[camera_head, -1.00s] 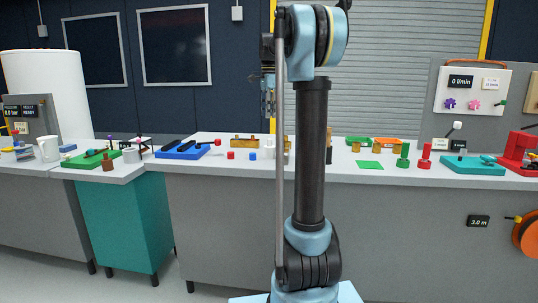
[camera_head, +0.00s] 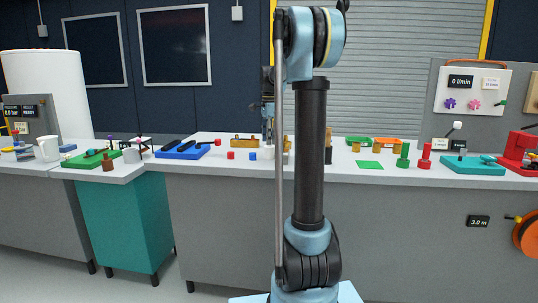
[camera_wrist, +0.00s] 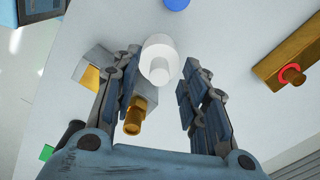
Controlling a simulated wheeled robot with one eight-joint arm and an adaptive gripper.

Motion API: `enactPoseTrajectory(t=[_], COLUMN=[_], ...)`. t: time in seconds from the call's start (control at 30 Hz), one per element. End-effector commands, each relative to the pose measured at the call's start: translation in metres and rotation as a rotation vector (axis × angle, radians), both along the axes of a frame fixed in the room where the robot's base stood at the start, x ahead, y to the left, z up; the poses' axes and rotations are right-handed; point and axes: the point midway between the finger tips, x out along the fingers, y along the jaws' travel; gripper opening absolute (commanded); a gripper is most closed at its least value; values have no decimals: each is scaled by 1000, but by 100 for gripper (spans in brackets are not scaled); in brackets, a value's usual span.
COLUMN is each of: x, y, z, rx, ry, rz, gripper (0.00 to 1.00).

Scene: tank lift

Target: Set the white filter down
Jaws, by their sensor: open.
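The white filter (camera_wrist: 160,50) is a white cylinder with a narrower stub, between the fingers of my gripper (camera_wrist: 162,72) in the wrist view. My gripper is open, with a visible gap between the right finger and the filter; the left fingertip is very close to it, and I cannot tell whether they touch. The filter seems to stand on the light worktop. In the head view my gripper (camera_head: 268,128) is low over the bench, and the filter (camera_head: 268,153) shows small and partly hidden below it.
A grey block (camera_wrist: 92,68) with brass parts lies close to the left finger. A brass bar (camera_wrist: 290,58) with a red ring lies to the right. A blue round piece (camera_wrist: 176,4) is beyond the filter. Red pieces (camera_head: 231,155) and a blue tray (camera_head: 183,150) are further left.

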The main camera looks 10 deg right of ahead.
Motion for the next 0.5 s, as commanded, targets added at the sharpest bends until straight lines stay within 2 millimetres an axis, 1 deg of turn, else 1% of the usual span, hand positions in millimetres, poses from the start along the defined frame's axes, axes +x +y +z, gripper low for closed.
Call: enactPoseTrajectory(t=[0.27,0.3,0.37,0.4,0.43,0.5], x=[0,0,0,0,0,0], y=[0,0,0,0,0,0], z=[-3,-3,-3,-3,-3,-3], rx=[0,0,0,0,0,0], ry=[0,0,0,0,0,0], rz=[0,0,0,0,0,0], gripper=[40,31,18,9,2,0])
